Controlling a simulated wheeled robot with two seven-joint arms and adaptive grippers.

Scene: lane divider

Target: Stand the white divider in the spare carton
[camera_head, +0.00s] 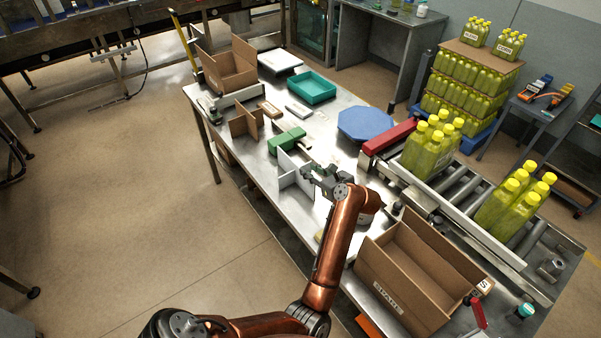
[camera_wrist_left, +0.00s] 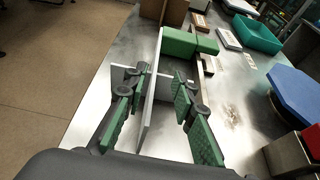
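The white divider (camera_head: 291,176) stands upright on the steel table, made of thin panels that cross. It also shows in the left wrist view (camera_wrist_left: 149,118). My left gripper (camera_head: 313,173) is at the divider; in the wrist view its green-padded fingers (camera_wrist_left: 163,78) are apart, one on each side of the long panel. A gap shows between the right finger and the panel; whether the left finger touches it I cannot tell. The open brown spare carton (camera_head: 392,292), labelled "SPARE", stands at the near end of the table and looks empty. My right gripper is not in view.
A green block (camera_head: 287,139) lies just beyond the divider, with a brown cardboard divider (camera_head: 244,122) farther back. A blue octagonal plate (camera_head: 366,122) and teal tray (camera_head: 312,88) are behind. Yellow bottles (camera_head: 425,155) stand by the roller conveyor (camera_head: 468,190) at right.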

